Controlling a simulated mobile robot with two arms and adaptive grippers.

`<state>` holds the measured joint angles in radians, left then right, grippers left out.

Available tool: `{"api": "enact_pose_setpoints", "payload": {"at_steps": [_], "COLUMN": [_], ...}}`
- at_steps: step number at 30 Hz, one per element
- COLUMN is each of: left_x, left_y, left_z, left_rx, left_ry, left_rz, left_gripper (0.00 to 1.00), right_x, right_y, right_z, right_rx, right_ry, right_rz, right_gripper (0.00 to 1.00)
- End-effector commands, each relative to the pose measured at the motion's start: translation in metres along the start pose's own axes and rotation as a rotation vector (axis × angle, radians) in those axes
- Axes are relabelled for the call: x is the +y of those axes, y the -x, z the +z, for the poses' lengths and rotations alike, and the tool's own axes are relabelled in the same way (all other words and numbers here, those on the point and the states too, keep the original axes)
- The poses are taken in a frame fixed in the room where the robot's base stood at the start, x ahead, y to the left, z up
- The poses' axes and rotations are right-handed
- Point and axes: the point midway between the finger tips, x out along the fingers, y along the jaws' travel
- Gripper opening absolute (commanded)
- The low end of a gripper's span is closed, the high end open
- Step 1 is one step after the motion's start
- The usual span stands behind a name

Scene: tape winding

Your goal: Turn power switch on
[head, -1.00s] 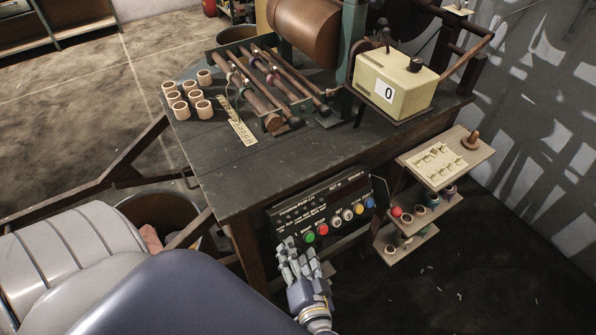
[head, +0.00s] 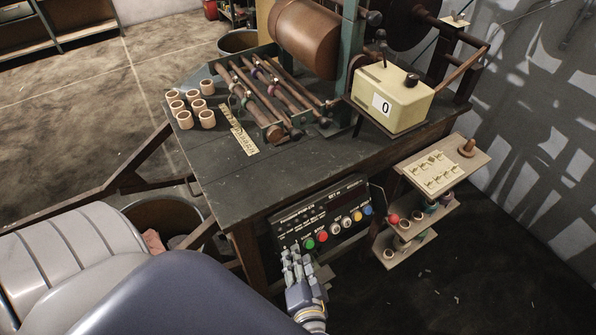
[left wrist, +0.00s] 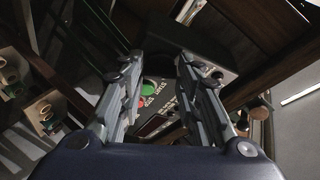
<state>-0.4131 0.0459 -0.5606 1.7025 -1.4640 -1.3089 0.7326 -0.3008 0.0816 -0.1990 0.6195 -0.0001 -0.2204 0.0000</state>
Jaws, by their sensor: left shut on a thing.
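The control panel (head: 335,208) hangs under the front of the bench, with a green START button (head: 309,243), a red STOP button (head: 323,236) and several knobs. My left gripper (head: 291,254) is at the panel's lower left end, just left of the green button. It is shut on the power switch there, which its fingers hide in the head view. The switch's setting cannot be made out. My right gripper is not in view.
The bench (head: 225,180) carries several copper-coloured cups (head: 192,105), a rack of rods (head: 262,95) and a cream counter box (head: 392,97) reading 0. A small shelf stand (head: 437,170) is right of the panel. A bin (head: 165,215) stands left of the bench.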

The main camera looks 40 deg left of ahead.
Motion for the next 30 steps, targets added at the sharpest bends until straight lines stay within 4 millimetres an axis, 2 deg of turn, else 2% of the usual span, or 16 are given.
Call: {"api": "enact_pose_setpoints", "payload": {"at_steps": [1,18,30], "left_x": [-0.006,-0.013,-0.012], "left_y": [0.003,0.003,0.001], "left_z": [-0.003,-0.006,-0.007], "left_rx": [-0.001,-0.001,0.001], "left_ry": [-0.041,-0.538,-0.820], "left_rz": [0.019,0.226,0.345], "left_gripper": [0.08,0.08,0.08], "right_x": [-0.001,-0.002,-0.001], "right_y": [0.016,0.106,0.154], "right_z": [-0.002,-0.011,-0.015], "right_rx": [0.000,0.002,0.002], "right_ry": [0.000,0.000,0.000], "right_rz": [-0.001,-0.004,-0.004], "right_gripper": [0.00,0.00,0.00]}}
